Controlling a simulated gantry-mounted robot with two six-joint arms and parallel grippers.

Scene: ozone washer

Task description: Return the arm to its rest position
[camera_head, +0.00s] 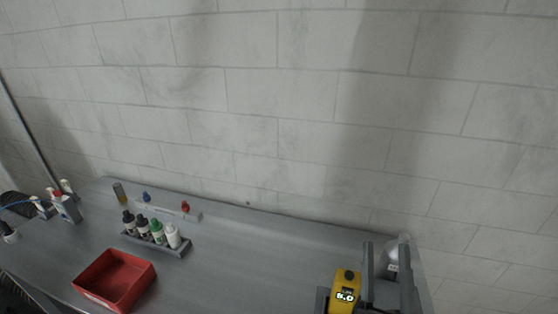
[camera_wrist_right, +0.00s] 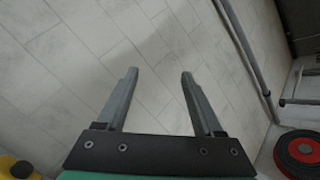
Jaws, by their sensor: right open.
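My right gripper (camera_head: 385,246) is at the lower right of the head view, over the right end of the grey table. Its two fingers point up in the picture, apart, with nothing held between them. In the right wrist view the same gripper (camera_wrist_right: 160,73) is open and empty, with wall blocks behind its fingers. My left gripper does not show clearly in either view.
A yellow device (camera_head: 345,294) reading 8.0 stands just left of the right gripper. A pale rounded object (camera_head: 391,255) is partly hidden by the fingers. A bottle rack (camera_head: 178,248) and red tray (camera_head: 96,297) are farther left. The table middle is clear.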

